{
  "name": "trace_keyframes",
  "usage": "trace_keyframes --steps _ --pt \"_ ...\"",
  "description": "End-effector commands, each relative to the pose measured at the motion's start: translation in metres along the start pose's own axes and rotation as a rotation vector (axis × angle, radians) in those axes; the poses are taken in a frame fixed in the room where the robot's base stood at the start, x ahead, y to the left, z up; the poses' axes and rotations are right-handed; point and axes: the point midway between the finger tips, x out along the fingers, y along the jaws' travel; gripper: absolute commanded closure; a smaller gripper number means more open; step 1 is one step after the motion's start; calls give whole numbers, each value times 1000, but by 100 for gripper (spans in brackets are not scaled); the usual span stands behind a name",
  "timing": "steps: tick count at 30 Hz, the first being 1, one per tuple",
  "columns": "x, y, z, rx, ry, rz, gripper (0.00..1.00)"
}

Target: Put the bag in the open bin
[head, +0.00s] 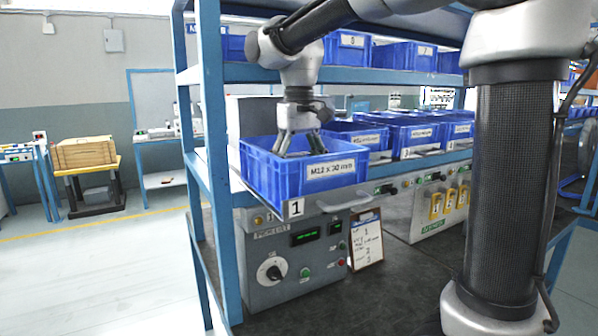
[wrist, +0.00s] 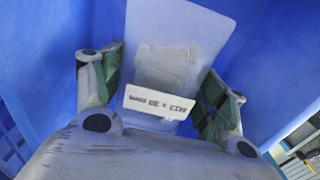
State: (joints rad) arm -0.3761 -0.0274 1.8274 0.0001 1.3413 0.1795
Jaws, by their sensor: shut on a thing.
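The open blue bin (head: 262,172), tagged 1 and labelled M12 x 30 mm, sits at the near left end of the shelf, tilted toward the front. My gripper (head: 296,146) points down into this bin, its fingertips inside the rim. In the wrist view my gripper (wrist: 163,70) has a green-padded finger on each side of a pale, translucent bag (wrist: 165,40). The gripper is shut on the bag. The bag's white label reads M12 x 30 mm upside down. Blue bin walls (wrist: 50,60) surround it. The bag is hidden in the head view.
More blue bins (head: 410,133) stand in a row to the right, and others (head: 403,56) on the shelf above. A blue rack post (head: 215,130) rises close to the left of bin 1. A grey control unit (head: 295,262) and a clipboard (head: 366,240) stand below.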

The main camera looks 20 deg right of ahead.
Motion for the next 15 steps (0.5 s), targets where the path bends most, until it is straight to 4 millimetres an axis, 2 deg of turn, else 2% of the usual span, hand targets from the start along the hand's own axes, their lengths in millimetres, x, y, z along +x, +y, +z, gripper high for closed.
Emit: trace_keyframes --steps 3,13,14,15 --pt "12 0 0 0 1 0 66" --pt "15 0 0 0 0 0 66" --pt "16 0 0 0 -1 0 26" --pt "16 0 0 0 0 0 19"
